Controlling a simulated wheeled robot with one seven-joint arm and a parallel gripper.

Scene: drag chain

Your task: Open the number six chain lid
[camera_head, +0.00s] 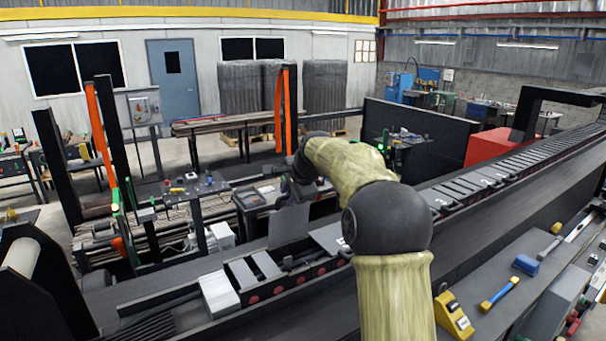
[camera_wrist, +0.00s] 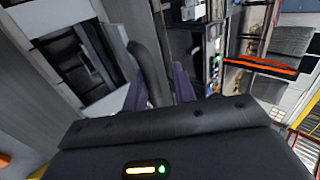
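The drag chain (camera_head: 300,281) runs diagonally from lower left to upper right in the head view. A grey lid (camera_head: 288,224) stands raised and tilted above it, near my gripper. A flat lid (camera_head: 328,238) beside it carries a white mark too small to read, so I cannot tell which lid is number six. My gripper (camera_head: 298,172) is above the chain, partly hidden by my arm. In the wrist view its two purple-grey fingers (camera_wrist: 160,92) are apart, with a dark curved piece between them. Whether they grip it is unclear.
Closed lids (camera_head: 470,186) continue along the chain to the right. White blocks (camera_head: 218,293) lie at its left end. A tool bench (camera_head: 500,300) with a yellow device (camera_head: 453,316) stands at lower right. Black posts with orange straps (camera_head: 281,110) rise behind the chain.

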